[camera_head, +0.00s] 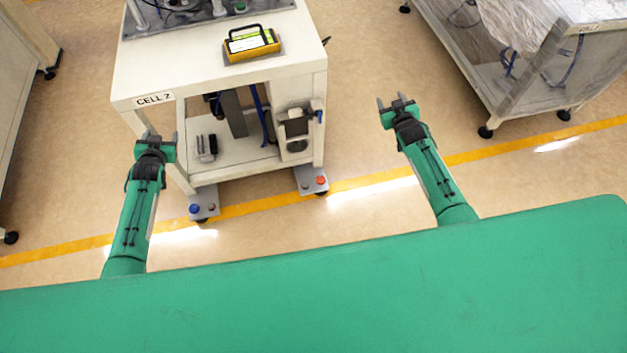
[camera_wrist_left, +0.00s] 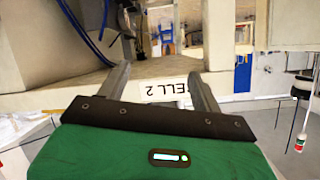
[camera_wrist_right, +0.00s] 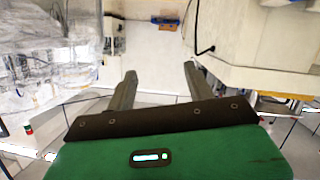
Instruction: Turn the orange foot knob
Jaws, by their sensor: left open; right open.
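The orange foot knob (camera_head: 320,180) sits on a grey foot plate (camera_head: 310,178) at the front right corner of the CELL 2 cart (camera_head: 225,85), near the floor. My left gripper (camera_head: 155,135) is open and empty in front of the cart's left front edge. In the left wrist view, its fingers (camera_wrist_left: 160,80) point at the CELL 2 label. My right gripper (camera_head: 395,101) is open and empty to the right of the cart, up and right of the orange knob in the head view. Its fingers also show in the right wrist view (camera_wrist_right: 158,78). Neither wrist view shows the knob.
A blue knob (camera_head: 194,209) is on the cart's left foot plate (camera_head: 204,200). A yellow device (camera_head: 250,44) lies on the cart top. A wrapped cart (camera_head: 540,85) stands at the right. Open floor (camera_head: 370,140) with a yellow line lies between the carts.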

